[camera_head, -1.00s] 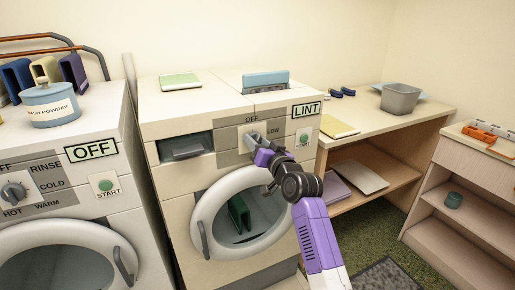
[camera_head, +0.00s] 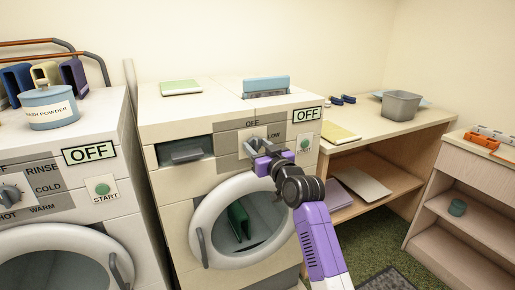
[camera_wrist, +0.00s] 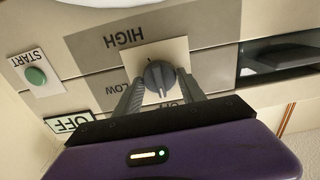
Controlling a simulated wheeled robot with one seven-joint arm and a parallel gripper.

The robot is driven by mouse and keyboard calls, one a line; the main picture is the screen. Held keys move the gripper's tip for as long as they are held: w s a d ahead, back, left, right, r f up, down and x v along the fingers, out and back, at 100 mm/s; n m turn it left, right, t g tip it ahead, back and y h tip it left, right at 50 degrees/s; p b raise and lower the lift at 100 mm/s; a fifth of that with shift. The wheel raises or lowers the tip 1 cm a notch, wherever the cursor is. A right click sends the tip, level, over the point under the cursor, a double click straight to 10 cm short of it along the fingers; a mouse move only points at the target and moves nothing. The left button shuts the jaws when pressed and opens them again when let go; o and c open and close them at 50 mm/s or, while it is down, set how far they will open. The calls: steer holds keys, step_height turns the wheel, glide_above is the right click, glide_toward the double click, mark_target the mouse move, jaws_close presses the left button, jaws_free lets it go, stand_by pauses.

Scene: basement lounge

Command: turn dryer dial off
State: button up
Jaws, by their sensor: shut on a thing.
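The dryer (camera_head: 165,115) is the cream machine in the middle, with a round door below its panel. Its display (camera_head: 307,114) reads OFF; the display also shows in the wrist view (camera_wrist: 69,124). The dryer dial (camera_wrist: 160,75) is a dark grey knob on a pale square plate, with HIGH, LOW and OFF printed around it. My gripper (camera_head: 251,146) is at the dial, its grey fingers on either side of the knob and shut on it. In the head view the fingers partly cover the dial.
A green START button (camera_head: 305,144) is right of the dial. A washer (camera_head: 70,200) with its own dial and OFF display stands at left. A wooden desk (camera_head: 385,128) with a grey bin (camera_head: 401,104) and a shelf unit (camera_head: 452,180) are at right.

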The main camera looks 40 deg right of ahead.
steer(key=shift+f, duration=0.1)
steer(key=o, duration=1.3)
steer(key=v, duration=0.7)
steer(key=shift+s+a, duration=0.15)
steer(key=shift+s, duration=0.25)
